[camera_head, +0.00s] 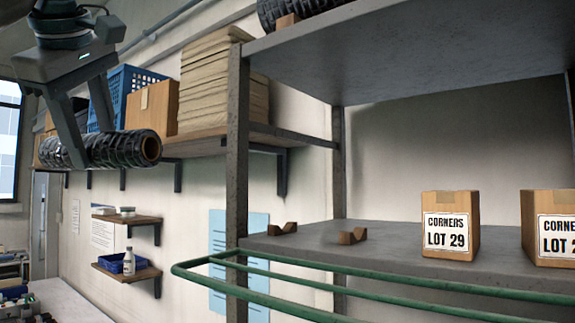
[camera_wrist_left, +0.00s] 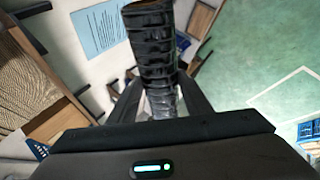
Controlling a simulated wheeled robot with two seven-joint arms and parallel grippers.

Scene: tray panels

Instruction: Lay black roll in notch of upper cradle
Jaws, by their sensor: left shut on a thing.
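My left gripper (camera_head: 90,142) is shut on a ribbed black roll (camera_head: 130,149), held in the air at the left, well left of the shelf rack. The roll lies roughly level, with a brown hollow end facing right. In the left wrist view the roll (camera_wrist_left: 155,45) sticks out between the fingers (camera_wrist_left: 157,98). Two notched brown blocks, a cradle (camera_head: 352,236), stand with empty notches on the rack's lower board. On the upper board, another black ribbed roll (camera_head: 292,9) sits at a brown block (camera_head: 287,20), both cut by the frame top. My right gripper is out of view.
A green rail (camera_head: 400,283) runs along the front of the lower board (camera_head: 390,248). A grey post (camera_head: 237,180) stands at the rack's left. Two LOT cartons (camera_head: 450,225) stand right of the cradle. Wall shelves with boxes lie behind the held roll.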

